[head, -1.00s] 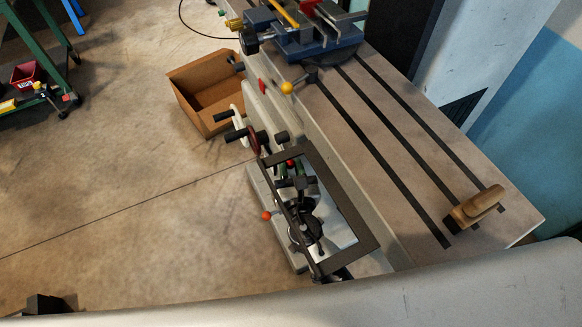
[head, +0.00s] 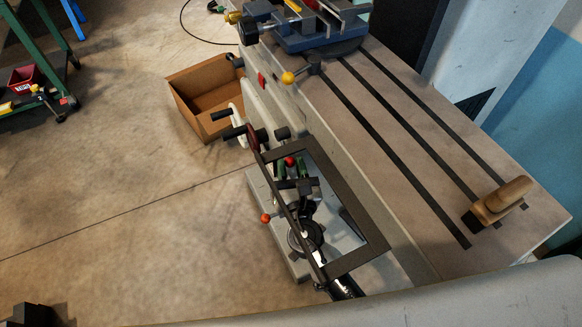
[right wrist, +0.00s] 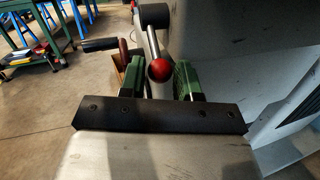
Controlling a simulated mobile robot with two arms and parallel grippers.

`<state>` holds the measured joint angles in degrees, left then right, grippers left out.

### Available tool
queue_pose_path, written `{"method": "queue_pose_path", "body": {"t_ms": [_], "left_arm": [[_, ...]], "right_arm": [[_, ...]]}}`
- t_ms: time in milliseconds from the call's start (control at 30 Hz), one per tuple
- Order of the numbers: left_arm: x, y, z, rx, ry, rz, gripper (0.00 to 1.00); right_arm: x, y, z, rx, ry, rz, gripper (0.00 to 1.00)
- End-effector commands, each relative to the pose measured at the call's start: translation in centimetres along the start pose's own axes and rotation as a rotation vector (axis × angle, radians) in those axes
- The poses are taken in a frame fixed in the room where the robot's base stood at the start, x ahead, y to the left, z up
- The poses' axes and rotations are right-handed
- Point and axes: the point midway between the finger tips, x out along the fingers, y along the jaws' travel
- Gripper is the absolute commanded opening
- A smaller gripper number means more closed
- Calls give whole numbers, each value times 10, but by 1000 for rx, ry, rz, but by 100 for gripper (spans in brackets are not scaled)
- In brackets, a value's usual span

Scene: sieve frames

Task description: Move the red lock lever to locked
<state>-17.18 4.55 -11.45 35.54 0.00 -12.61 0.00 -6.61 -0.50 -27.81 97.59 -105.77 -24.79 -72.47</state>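The red lock lever's red ball knob (head: 289,160) shows in the head view at the machine's side, below the table edge. In the right wrist view the red knob (right wrist: 159,70) ends a short metal rod that rises to a dark round hub. My right gripper (head: 293,170) has green finger pads, one on each side of the knob. In the right wrist view the gripper (right wrist: 160,82) is open, with gaps seen beside the knob. A dark block at the bottom left of the head view may be my left gripper; its fingers cannot be made out.
The slotted machine table (head: 395,120) carries a blue vise (head: 310,35) and a wooden-handled brush (head: 500,200). A yellow-knobbed lever (head: 289,77) and dark handwheel handles (head: 235,131) stick out nearby. An orange-red ball (head: 265,218) sits lower down. A cardboard box (head: 200,95) stands on open floor.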

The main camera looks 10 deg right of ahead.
Motion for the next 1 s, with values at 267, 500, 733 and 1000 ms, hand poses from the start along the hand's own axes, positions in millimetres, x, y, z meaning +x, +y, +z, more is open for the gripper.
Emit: {"method": "queue_pose_path", "body": {"t_ms": [267,500,733,1000], "left_arm": [[0,0,0,0,-1,0,52],[2,0,0,0,-1,0,52],[8,0,1,0,-1,0,52],[15,0,2,0,-7,0,52]], "right_arm": [[0,0,0,0,1,0,52],[-10,0,-1,0,2,0,52],[-54,0,-3,1,4,1,52],[-98,0,-2,0,2,1,52]]}}
